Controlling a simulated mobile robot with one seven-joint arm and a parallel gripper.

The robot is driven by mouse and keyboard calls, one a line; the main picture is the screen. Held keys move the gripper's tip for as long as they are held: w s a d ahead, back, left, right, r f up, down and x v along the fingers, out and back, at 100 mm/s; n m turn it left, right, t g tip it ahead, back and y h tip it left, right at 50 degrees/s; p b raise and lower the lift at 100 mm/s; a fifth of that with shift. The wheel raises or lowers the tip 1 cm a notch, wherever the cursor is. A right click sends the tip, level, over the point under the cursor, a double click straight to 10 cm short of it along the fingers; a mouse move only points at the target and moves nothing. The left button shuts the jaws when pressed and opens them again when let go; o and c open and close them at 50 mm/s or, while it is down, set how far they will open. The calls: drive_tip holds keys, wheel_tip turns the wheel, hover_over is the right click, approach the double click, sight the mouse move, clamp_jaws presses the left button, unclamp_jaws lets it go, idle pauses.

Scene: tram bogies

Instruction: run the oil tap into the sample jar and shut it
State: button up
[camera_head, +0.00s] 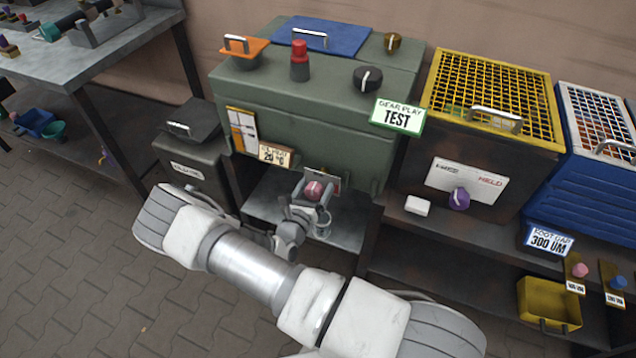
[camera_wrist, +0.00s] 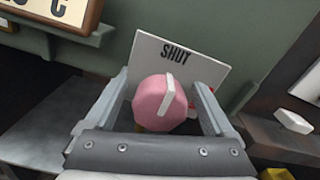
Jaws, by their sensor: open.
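The oil tap's round pink knob (camera_wrist: 158,108) has a white pointer bar on top, pointing up towards the word SHUT on the white plate (camera_wrist: 185,62) behind it. The knob (camera_head: 313,189) also shows in the head view, low on the front of the green test cabinet (camera_head: 300,110). My gripper (camera_wrist: 163,90) is open, with one finger on each side of the knob. I cannot tell whether either finger touches it. A small clear jar (camera_head: 322,222) appears to stand on the grey shelf below the tap, partly hidden by my gripper. Its contents are not clear.
A grey lidded bin (camera_head: 193,160) stands left of the cabinet. Paved floor is free at the lower left.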

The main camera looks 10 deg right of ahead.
drive_tip(key=shift+c, duration=0.3)
drive_tip(key=c, duration=1.3)
drive_tip(key=shift+r+m+p, duration=0.1)
drive_tip(key=shift+m+p, duration=0.4)
drive_tip(key=shift+m, duration=0.2)
drive_tip(key=shift+s+m+p, duration=0.1)
drive_tip(key=shift+m+p, duration=0.35)
drive_tip(key=shift+m, duration=0.95)
drive_tip(key=o, duration=1.4)
drive_tip(key=shift+c, duration=0.2)
